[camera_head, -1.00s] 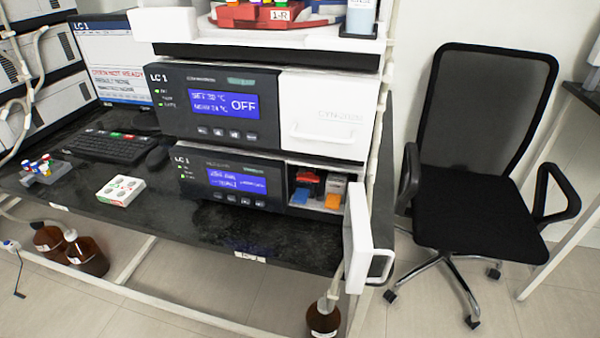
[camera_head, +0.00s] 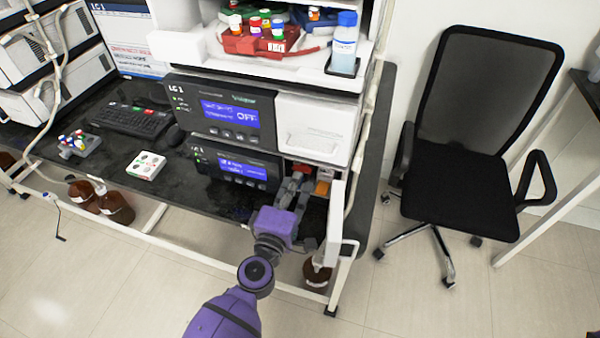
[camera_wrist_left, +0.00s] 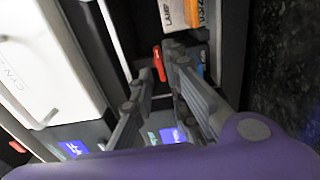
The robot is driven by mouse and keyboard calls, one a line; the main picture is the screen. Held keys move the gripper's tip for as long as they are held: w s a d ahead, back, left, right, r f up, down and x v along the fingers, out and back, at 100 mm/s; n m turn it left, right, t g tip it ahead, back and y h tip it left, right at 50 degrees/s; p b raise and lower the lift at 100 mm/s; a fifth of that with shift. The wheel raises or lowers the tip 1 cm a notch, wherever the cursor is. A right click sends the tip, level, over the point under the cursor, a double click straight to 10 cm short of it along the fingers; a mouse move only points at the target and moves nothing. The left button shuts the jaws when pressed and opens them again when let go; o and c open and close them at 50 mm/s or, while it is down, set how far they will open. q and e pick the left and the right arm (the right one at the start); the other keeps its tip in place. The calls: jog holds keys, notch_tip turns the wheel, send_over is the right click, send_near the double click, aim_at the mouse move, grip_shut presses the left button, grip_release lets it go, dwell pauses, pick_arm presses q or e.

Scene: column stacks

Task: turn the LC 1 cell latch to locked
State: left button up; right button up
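The open lower compartment of the LC 1 column oven (camera_head: 238,168) holds a red lever, which looks like the cell latch; it shows in the left wrist view (camera_wrist_left: 159,62). My left gripper (camera_head: 300,176) reaches into this compartment from the front. In the left wrist view its two fingers (camera_wrist_left: 158,78) are apart, with the red lever just beyond and between the tips. I cannot tell whether they touch it. In the head view the gripper hides most of the lever. An orange-and-white block (camera_wrist_left: 187,26) sits beside it. My right gripper is not in view.
The open white compartment door (camera_head: 336,222) stands close to the right of my left gripper. The closed upper unit (camera_head: 315,125) is above. A red tray of vials (camera_head: 262,40) and a blue-capped bottle (camera_head: 344,42) stand on top. A chair (camera_head: 465,190) is at right.

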aim_at(301, 171)
pick_arm(q)
jog(key=shift+x, duration=2)
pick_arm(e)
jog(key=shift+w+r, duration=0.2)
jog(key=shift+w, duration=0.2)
pick_arm(q)
grip_shut()
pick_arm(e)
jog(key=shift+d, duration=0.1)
